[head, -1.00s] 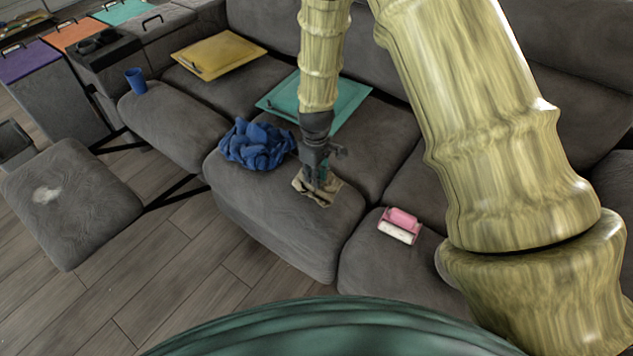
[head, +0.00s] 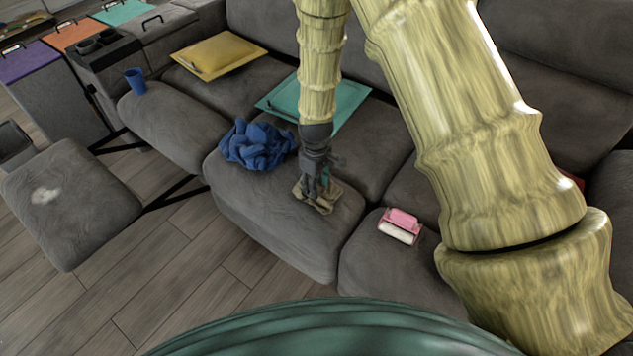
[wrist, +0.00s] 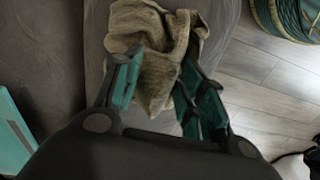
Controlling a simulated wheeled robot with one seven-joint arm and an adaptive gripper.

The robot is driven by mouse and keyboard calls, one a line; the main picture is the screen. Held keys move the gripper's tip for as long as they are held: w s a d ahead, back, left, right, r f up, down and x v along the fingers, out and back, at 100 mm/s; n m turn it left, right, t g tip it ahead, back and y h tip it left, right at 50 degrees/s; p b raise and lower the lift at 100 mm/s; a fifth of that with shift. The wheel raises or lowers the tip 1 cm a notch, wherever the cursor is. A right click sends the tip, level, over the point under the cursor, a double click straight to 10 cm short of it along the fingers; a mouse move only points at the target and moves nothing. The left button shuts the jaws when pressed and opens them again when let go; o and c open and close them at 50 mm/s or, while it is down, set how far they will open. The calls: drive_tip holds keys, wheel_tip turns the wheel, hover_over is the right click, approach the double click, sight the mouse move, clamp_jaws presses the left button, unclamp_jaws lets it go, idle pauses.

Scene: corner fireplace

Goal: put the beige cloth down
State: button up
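The beige cloth (head: 325,200) lies crumpled on the front part of a grey sofa seat cushion. In the wrist view the cloth (wrist: 150,45) fills the space between and beyond my fingers. My gripper (head: 317,190) is right over the cloth, pointing down. In the wrist view my gripper (wrist: 160,70) has its two green-padded fingers spread apart on either side of a cloth fold. The fingertips overlap the cloth; whether they touch it is hard to tell. Part of the cloth is hidden behind the fingers.
A blue cloth (head: 257,145) lies left of the gripper. A pink-and-white item (head: 400,226) sits on the cushion to the right. A teal board (head: 345,100) lies behind; a yellow one (head: 218,55) and blue cup (head: 135,81) are farther left.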

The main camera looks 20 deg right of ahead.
wheel_tip(320, 180, up, 12)
drive_tip(key=p, duration=0.1)
idle(0.7)
drive_tip(key=shift+r, duration=0.2)
